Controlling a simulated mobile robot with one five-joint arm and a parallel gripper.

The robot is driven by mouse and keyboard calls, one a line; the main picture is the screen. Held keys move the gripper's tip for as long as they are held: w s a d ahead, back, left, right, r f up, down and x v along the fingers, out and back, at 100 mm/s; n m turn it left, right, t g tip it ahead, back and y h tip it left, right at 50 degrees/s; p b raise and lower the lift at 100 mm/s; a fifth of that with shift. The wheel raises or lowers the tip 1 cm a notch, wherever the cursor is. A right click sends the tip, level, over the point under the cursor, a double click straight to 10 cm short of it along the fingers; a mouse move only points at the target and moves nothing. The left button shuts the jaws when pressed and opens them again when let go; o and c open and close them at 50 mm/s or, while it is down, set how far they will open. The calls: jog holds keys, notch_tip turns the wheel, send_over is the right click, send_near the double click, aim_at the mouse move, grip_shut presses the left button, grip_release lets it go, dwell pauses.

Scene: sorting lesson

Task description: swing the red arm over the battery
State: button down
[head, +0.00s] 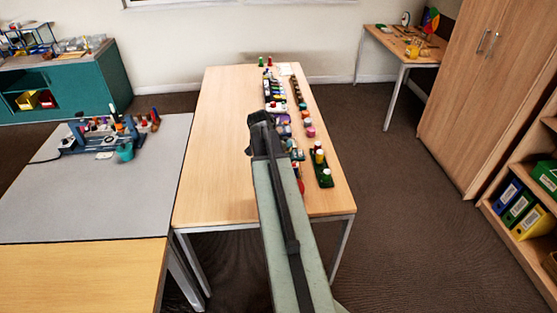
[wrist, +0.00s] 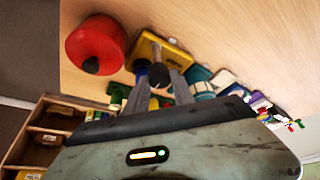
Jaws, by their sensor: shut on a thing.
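My gripper (wrist: 158,76) has its two grey fingers on either side of a dark round-ended knob (wrist: 159,75) and is shut on it. The knob stands in front of a yellow block (wrist: 170,52); I cannot tell whether the two are joined. A round red piece (wrist: 95,43) with a black knob lies to the left of the fingers, apart from them. I cannot make out which part is the red arm, nor pick out the battery. In the head view my gripper (head: 262,122) is over the middle table, and my arm hides what it holds.
The middle table (head: 225,130) bears a long row of small coloured objects (head: 277,95) and a dark green strip with round pieces (head: 322,170). Its left side is bare. A grey-topped table (head: 60,210) with a blue apparatus (head: 95,140) stands left; a cabinet (head: 490,90) stands right.

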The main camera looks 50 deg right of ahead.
jog(key=c, duration=1.1)
grip_release()
jog(key=p+v, duration=0.7)
jog(key=shift+a+r, duration=0.2)
jog(key=shift+r, duration=0.2)
jog(key=shift+w, duration=0.1)
